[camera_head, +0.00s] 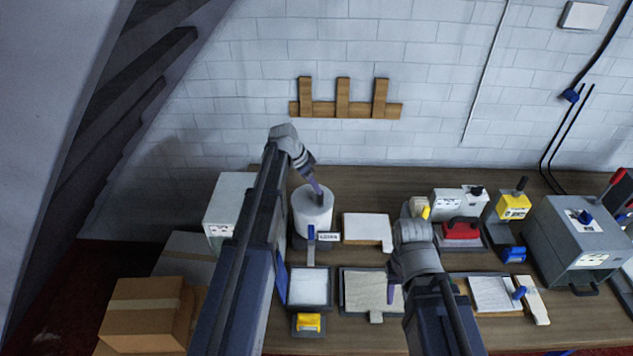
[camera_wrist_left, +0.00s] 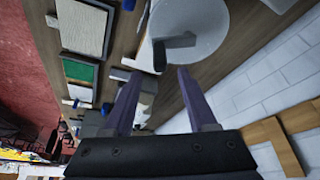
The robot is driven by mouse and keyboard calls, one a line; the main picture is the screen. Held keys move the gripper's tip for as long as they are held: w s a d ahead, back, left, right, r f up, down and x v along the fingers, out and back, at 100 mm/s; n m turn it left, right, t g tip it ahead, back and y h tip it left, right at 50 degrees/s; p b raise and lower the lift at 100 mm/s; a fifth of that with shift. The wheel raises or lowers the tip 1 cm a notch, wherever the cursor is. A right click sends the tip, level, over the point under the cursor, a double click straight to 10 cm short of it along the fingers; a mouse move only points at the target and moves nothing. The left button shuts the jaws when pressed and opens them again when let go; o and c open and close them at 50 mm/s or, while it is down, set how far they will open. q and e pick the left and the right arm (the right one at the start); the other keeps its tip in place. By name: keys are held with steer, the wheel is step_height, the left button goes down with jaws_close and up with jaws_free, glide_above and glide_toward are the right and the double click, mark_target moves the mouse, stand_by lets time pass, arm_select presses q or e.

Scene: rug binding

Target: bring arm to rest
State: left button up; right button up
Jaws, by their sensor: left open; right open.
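My left gripper (camera_head: 317,190) reaches in over the bench beside a white cylinder (camera_head: 308,220) and overlaps its top in the head view. My right gripper (camera_head: 393,283) hangs at the right edge of a tray with a cream pad (camera_head: 366,290). It is open and I see nothing held; my arm hides part of it.
The wooden bench (camera_head: 400,178) holds a white block (camera_head: 365,228), a framed white pad (camera_head: 310,287), a red-fronted machine (camera_head: 461,229), a yellow-topped device (camera_head: 513,207) and a large grey box (camera_head: 575,240). Cardboard boxes (camera_head: 145,312) stand at the left. A wooden rack (camera_head: 345,109) hangs on the wall.

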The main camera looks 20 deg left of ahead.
arm_select(q)
steer(key=shift+s+a+r, duration=0.15)
steer(key=shift+r, duration=0.25)
steer(key=s+d+f+n+g+y, duration=0.15)
steer(key=s+d+n, duration=0.3)
steer(key=s, duration=0.75)
steer(key=s+d+n+g+y, duration=0.15)
steer(key=s+d+n, duration=0.3)
steer(key=s, duration=0.75)
steer(key=s+d+f+m+b, duration=0.1)
steer(key=d+f+b, duration=0.2)
steer(key=f+b, duration=0.4)
steer(key=s+d+f+m+y+b, duration=0.1)
steer(key=d+f+b, duration=0.3)
steer(key=f+b, duration=0.4)
steer(key=s+d+f+m+b, duration=0.2)
steer(key=s+d+f+b, duration=0.1)
steer(key=f+b, duration=0.4)
steer(key=shift+d+f+g+b, duration=0.3)
steer(key=shift+d+f, duration=0.05)
steer(key=shift+d, duration=0.1)
